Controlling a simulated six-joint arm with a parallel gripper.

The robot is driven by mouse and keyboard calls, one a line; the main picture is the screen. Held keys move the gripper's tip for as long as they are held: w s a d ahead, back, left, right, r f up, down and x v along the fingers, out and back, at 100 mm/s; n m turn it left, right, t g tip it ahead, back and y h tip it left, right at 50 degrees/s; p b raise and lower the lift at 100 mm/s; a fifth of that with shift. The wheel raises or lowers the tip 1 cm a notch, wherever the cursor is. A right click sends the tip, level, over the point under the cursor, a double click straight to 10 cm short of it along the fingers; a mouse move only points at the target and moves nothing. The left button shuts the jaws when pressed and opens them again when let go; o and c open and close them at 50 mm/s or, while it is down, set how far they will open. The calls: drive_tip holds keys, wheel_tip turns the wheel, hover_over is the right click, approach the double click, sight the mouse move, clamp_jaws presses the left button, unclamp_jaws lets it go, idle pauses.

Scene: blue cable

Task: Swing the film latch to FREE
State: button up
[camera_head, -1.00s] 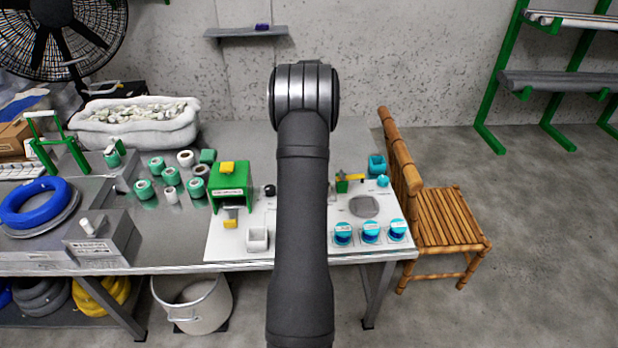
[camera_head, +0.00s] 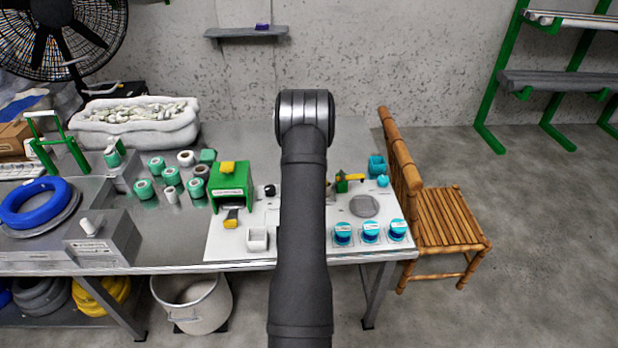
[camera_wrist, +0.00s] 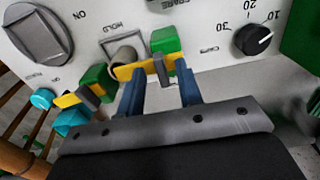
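In the wrist view a latch with a yellow bar (camera_wrist: 125,71) and a grey upright peg (camera_wrist: 161,69) sits by a green block (camera_wrist: 166,41), beside printed HOLD lettering. My gripper (camera_wrist: 160,82) is open, its blue fingers apart, with the peg between or just beyond the fingertips; contact cannot be told. A second yellow-barred latch (camera_wrist: 69,99) with a green block is at the left; it shows in the head view (camera_head: 350,178) too. No FILM or FREE label is legible. In the head view my arm hides the gripper and the nearer latch.
A green box (camera_head: 231,185) is left of my arm, and a bamboo chair (camera_head: 450,225) is to the right.

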drive_tip(key=shift+f, duration=0.65)
clamp_jaws()
